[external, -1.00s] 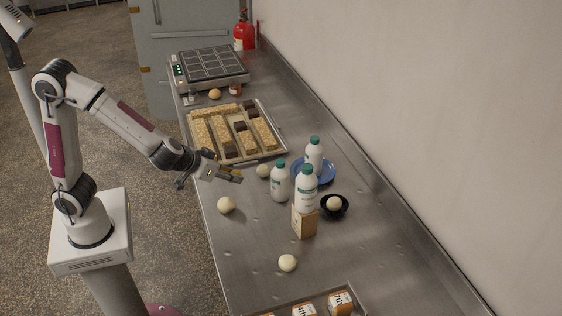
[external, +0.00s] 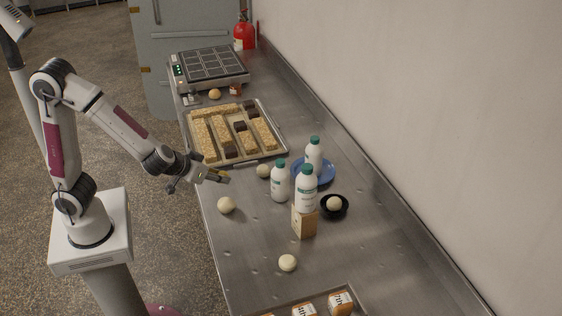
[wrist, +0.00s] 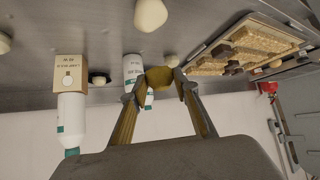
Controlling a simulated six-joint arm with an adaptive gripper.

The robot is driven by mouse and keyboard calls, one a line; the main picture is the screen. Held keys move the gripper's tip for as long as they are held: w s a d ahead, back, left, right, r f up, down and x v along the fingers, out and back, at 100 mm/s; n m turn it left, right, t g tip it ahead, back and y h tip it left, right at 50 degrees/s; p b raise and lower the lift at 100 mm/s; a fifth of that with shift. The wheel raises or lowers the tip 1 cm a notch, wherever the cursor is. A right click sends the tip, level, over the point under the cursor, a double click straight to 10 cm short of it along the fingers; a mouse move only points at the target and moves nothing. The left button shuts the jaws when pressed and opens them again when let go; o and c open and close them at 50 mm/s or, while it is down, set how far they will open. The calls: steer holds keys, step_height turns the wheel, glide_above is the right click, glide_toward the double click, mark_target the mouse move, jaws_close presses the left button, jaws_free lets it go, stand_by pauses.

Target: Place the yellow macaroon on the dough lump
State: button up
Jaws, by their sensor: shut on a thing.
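My gripper (external: 222,177) is over the near edge of the steel counter, beside the tray. In the wrist view my gripper (wrist: 158,84) is shut on the yellow macaroon (wrist: 160,76), held between the fingertips. In the external view the macaroon cannot be told from the fingers. Several pale dough lumps are in view: one (external: 227,205) on the counter just in front of my gripper, one (external: 288,263) farther forward, one (external: 263,171) beside the tray, and one (external: 334,203) in a black bowl. A dough lump (wrist: 150,14) also shows in the wrist view, apart from the macaroon.
A tray of bars (external: 282,150) lies farther back. The front counter has free room.

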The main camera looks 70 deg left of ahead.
glide_above(221, 203)
steer(key=shift+d+f, duration=0.1)
steer(key=shift+f, duration=2.35)
steer(key=shift+f, duration=2.1)
steer(key=shift+f, duration=0.1)
steer(key=o, duration=0.8)
steer(key=shift+v, duration=6.05)
